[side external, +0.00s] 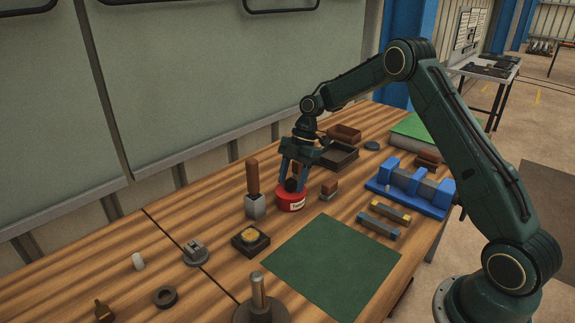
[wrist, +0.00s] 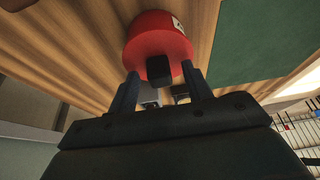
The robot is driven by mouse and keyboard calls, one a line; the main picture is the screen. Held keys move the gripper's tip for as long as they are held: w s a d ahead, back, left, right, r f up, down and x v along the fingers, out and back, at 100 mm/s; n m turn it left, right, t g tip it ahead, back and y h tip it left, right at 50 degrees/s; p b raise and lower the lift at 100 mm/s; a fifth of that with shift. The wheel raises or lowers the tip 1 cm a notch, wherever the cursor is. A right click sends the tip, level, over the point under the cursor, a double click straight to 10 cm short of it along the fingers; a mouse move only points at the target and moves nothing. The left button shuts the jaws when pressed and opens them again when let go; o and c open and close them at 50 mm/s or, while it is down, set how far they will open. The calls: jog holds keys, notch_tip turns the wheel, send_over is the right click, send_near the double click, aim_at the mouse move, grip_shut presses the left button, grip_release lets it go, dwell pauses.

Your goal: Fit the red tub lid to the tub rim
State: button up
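A red round tub-shaped piece with a white label (side external: 291,201) stands upright on the wooden bench. A dark block-like knob sits on its top, and in the wrist view this knob (wrist: 159,69) is in front of the red top (wrist: 158,35). I cannot tell a separate lid from the tub, or see a seam or rim between them. My gripper (side external: 293,179) points down over the red piece. In the wrist view its two fingers (wrist: 163,88) are apart on either side of the knob, with gaps showing, so it is open.
A brown-handled grey block (side external: 254,190) stands close left of the red piece, and a small brown-and-grey block (side external: 329,188) close right. A dark square holder (side external: 250,240) is in front. The green mat (side external: 332,265) is clear. A blue fixture (side external: 410,190) stands right.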

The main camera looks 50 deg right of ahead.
jog(key=shift+r, duration=0.1)
jog(key=v, duration=1.3)
jog(key=shift+r, duration=0.15)
dwell(0.4)
jog(key=shift+d+r, duration=0.1)
dwell(0.6)
